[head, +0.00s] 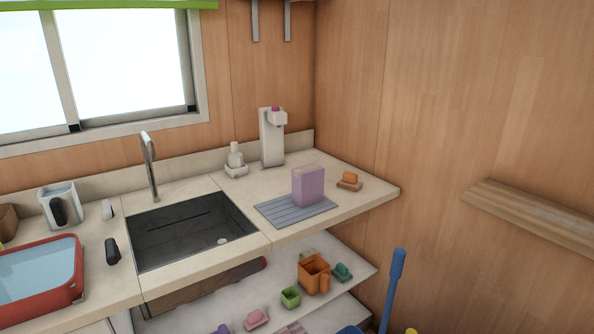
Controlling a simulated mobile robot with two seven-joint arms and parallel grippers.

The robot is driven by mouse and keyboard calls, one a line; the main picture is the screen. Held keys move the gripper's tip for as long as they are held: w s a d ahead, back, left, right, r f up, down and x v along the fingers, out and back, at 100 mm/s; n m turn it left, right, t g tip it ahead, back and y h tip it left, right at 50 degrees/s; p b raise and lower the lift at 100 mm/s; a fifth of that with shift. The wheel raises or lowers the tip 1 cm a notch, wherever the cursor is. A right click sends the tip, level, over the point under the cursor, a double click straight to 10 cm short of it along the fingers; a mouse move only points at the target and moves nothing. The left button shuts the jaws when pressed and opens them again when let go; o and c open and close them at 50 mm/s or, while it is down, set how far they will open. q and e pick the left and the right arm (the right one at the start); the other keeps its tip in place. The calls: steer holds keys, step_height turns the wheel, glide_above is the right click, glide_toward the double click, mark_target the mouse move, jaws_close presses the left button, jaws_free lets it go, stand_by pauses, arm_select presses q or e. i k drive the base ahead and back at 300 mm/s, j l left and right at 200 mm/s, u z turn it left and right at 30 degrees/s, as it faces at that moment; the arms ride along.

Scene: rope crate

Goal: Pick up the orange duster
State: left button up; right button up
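I see nothing that is clearly an orange duster. A small orange block (350,177) sits on a brown base (348,185) at the right end of the counter; I cannot tell what it is. An orange mug-like container (313,272) stands on the shelf below the counter. Neither of my grippers is in view.
The counter (245,185) holds a sink (190,231), a purple box (308,186) on a grey ribbed mat (295,209), a white dispenser (271,138) and a red tub (40,274).

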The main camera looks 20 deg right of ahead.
mark_target(349, 181)
steer(key=i+j, duration=0.15)
steer(key=i, duration=0.8)
steer(key=i+z, duration=0.1)
steer(key=z, duration=1.45)
